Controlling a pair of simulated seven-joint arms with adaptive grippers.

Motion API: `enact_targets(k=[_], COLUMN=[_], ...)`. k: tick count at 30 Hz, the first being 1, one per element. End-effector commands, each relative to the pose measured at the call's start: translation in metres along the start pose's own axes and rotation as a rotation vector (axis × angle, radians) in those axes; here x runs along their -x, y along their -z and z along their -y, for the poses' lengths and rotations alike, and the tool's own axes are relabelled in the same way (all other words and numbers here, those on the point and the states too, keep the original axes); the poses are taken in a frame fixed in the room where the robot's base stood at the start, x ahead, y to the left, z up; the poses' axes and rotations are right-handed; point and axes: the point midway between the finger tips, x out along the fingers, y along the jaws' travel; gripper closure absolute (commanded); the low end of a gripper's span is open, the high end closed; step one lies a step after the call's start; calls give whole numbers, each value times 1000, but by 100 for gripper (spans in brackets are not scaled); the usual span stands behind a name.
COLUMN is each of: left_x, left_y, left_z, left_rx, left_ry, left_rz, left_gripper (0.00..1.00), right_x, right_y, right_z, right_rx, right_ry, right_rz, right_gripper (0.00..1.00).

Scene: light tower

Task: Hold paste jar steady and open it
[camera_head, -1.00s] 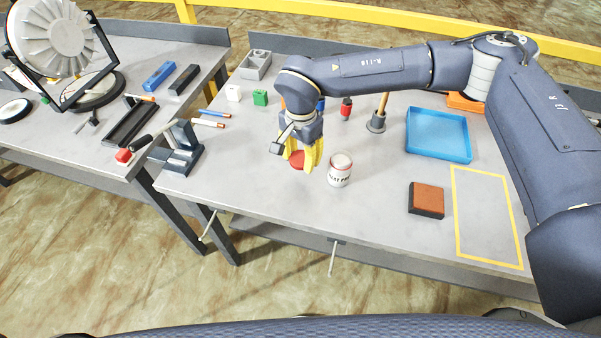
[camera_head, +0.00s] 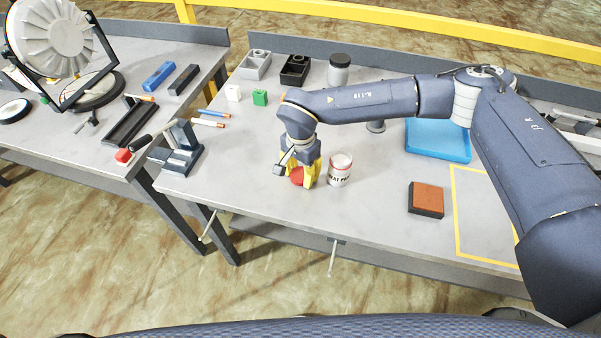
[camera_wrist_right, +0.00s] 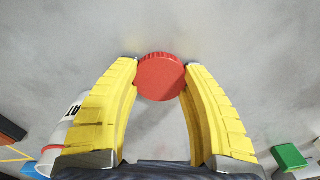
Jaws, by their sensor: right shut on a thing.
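The paste jar (camera_head: 340,172) is a small white can with dark lettering, standing upright on the right-hand table in the head view. Its red lid (camera_head: 297,175) is off the jar, to its left. My right gripper (camera_head: 303,181) points down with its yellow fingers shut on the lid, beside the jar. In the wrist view the round red lid (camera_wrist_right: 160,77) sits between the fingertips, and the jar (camera_wrist_right: 67,125) is partly hidden behind the left finger. I cannot tell whether the lid touches the table. My left gripper is not in view.
A brown-topped block (camera_head: 426,200) and a yellow-outlined area (camera_head: 457,225) lie right of the jar. A blue tray (camera_head: 438,157) is partly behind my right arm. A green block (camera_head: 260,97) and a grey jar (camera_head: 339,70) stand farther back. The table front is clear.

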Motion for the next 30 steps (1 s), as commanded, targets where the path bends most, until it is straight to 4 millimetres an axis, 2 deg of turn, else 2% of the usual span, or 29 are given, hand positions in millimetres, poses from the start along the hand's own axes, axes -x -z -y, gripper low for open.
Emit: enact_targets(k=[7,8,13,23,30], left_x=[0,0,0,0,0], left_y=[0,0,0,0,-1], left_z=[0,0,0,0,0], left_rx=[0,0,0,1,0], left_ry=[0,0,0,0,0], left_rz=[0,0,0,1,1], left_gripper=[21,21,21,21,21], right_x=[-3,-3,-3,1,33], right_y=[0,0,0,0,1], right_z=[0,0,0,0,1], right_rx=[0,0,0,0,1], right_ry=[0,0,0,1,3], right_rz=[0,0,0,0,-2], right_gripper=[91,53,34,34,34])
